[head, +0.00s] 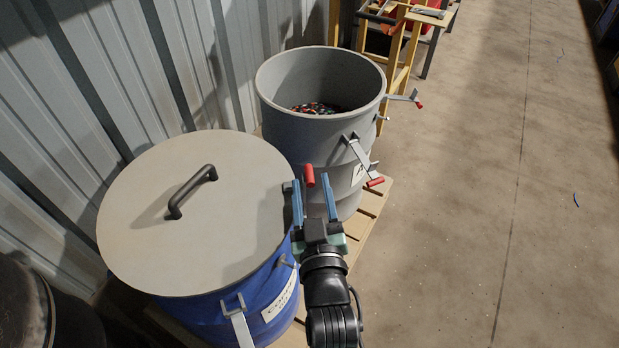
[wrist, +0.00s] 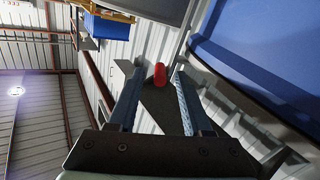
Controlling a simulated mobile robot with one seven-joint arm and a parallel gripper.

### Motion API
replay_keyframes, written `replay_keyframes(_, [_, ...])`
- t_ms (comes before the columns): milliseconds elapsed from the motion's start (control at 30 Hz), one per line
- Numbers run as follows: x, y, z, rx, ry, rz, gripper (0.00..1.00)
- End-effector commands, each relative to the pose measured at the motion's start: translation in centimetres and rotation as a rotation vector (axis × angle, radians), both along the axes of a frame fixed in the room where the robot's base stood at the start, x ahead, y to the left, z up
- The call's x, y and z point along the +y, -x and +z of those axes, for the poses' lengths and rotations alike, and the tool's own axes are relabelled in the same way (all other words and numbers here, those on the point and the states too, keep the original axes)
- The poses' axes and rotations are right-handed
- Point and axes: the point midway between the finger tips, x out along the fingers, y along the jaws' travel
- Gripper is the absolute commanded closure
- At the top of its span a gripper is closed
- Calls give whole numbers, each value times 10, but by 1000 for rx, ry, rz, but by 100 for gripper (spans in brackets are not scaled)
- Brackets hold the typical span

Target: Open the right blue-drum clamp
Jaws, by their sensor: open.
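The blue drum (head: 215,318) stands at the lower left under a flat grey lid (head: 205,240) with a black handle (head: 190,190). Its right clamp shows a red handle tip (head: 309,176) by the lid's right edge; the wrist view also shows the red tip (wrist: 160,75). My gripper (head: 313,182) is open, with its blue fingers on either side of the red tip. I cannot tell whether they touch it. My gripper and arm hide most of this clamp. Another metal clamp (head: 236,318) shows at the drum's front.
An open grey drum (head: 280,108) with cable scraps (head: 316,108) stands behind; its clamp levers (head: 402,97) stick out to the right. Both drums stand on a wooden pallet (head: 365,220). A corrugated wall (head: 90,80) bounds the left. The floor (head: 470,200) at right is mostly clear.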

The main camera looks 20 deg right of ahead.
Motion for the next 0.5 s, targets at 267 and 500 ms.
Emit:
replay_keyframes(267, [-8,-28,-1,-2,-1,0,50])
replay_keyframes(500, [-9,-32,0,0,0,0,50])
